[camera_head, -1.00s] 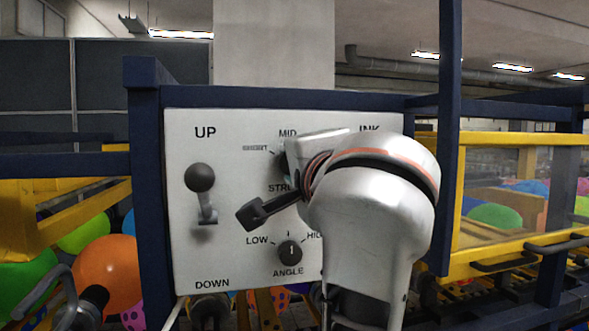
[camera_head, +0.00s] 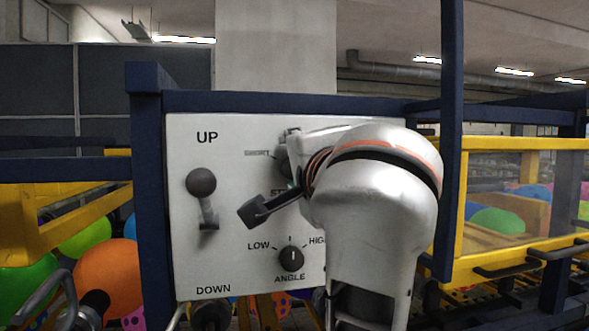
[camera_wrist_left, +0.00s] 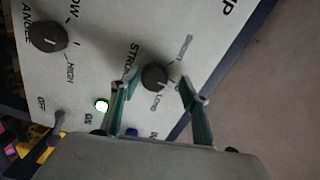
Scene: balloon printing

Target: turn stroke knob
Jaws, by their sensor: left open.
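The stroke knob (camera_wrist_left: 154,77) is a round dark knob on the white control panel (camera_head: 230,270). In the left wrist view it sits between the teal-lined fingertips of my left gripper (camera_wrist_left: 159,83), which is open. The fingers straddle the knob with gaps showing on both sides; I cannot tell how deep they reach. My right gripper is not in view.
The angle knob (camera_head: 291,258) is just below my wrist. A lever with a ball top (camera_head: 201,182) stands at the panel's left. In the wrist view a lit green-white button (camera_wrist_left: 101,105) and a switch (camera_wrist_left: 56,124) lie near the fingers. Blue frame posts (camera_head: 450,150) border the panel.

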